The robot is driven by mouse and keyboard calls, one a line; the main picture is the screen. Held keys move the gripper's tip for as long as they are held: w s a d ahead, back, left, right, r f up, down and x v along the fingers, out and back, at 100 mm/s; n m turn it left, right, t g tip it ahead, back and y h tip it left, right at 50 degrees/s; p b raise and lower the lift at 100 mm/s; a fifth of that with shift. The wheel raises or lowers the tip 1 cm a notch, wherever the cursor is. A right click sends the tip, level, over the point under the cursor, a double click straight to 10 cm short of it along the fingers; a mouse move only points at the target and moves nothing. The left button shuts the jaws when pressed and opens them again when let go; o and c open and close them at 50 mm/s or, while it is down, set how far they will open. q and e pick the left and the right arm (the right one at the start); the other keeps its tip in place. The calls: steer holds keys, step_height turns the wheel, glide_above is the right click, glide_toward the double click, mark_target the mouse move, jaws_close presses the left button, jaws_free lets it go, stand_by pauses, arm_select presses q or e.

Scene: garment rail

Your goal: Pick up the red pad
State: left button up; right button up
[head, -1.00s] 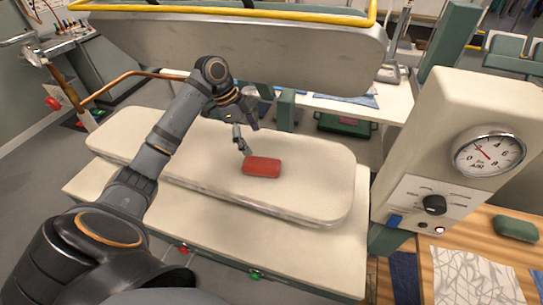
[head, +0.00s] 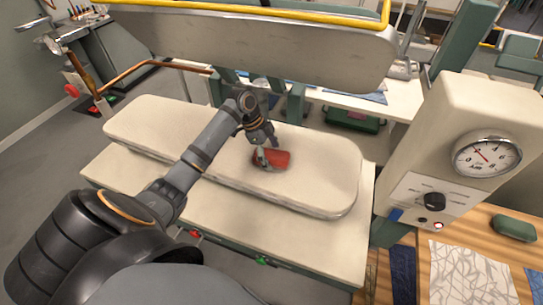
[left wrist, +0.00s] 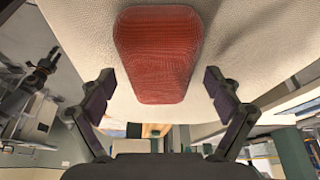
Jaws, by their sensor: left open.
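The red pad (head: 277,159) lies on the cream padded board of the press (head: 325,180). In the left wrist view the red pad (left wrist: 157,55) shows in the upper middle, its near end between the open fingers. My left gripper (head: 267,156) is at the pad in the head view, and one finger covers part of its left side. In the left wrist view my left gripper (left wrist: 157,92) is open, with a gap between each finger and the pad. My right gripper is not in view.
The raised upper plate of the press (head: 270,52) hangs behind and above the board. A cream housing with an air gauge (head: 486,153) stands at the right. A green pad (head: 514,228) and patterned cloth (head: 470,275) lie on the wooden table. The board around the red pad is clear.

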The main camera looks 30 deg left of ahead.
mark_target(277, 155)
arm_select(q)
steer(key=shift+c, duration=0.3)
steer(key=c, duration=1.3)
step_height(277, 155, up, 4)
steer(key=p, duration=0.4)
steer(key=shift+r+p, duration=0.15)
steer(key=shift+p, duration=0.2)
steer(key=s+d+r+p, duration=0.1)
steer(key=s+r+p, duration=0.1)
steer(key=s+r, duration=0.1)
steer(key=s+d+r+p, duration=0.1)
steer(key=s+r+p, duration=0.2)
steer(key=s, duration=0.3)
steer(key=s+d+r+p, duration=0.2)
steer(key=s+p, duration=0.1)
steer(key=s, duration=0.1)
steer(key=shift+s+r, duration=0.2)
steer(key=shift+r, duration=0.2)
